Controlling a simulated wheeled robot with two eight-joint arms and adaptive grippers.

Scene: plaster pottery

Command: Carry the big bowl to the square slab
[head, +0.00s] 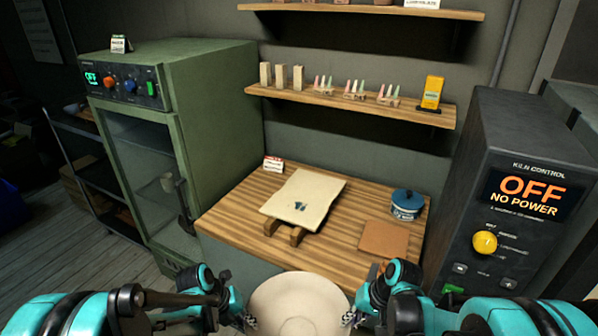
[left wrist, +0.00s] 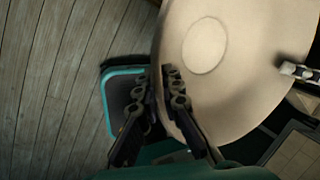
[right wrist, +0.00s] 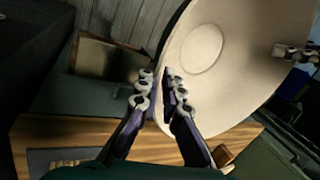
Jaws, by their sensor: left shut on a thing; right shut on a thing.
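The big bowl (head: 299,305) is wide, round and cream, and sits at the bottom middle of the head view, in front of the wooden counter. My left gripper (head: 249,320) is shut on its left rim, and the left wrist view shows the bowl (left wrist: 225,60) between the fingers. My right gripper (head: 349,319) is shut on the right rim, as the right wrist view shows with the bowl (right wrist: 215,60). The bowl looks empty. A cream square slab (head: 318,188) lies beyond it on wooden bars (head: 283,231), with small dark marks on top.
The wooden counter (head: 240,205) also holds a brown square tile (head: 384,238), a blue-lidded jar (head: 407,204) and a small card sign (head: 273,164). A green cabinet (head: 215,120) stands left and a dark kiln control box (head: 520,150) right. A shelf (head: 350,103) hangs above.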

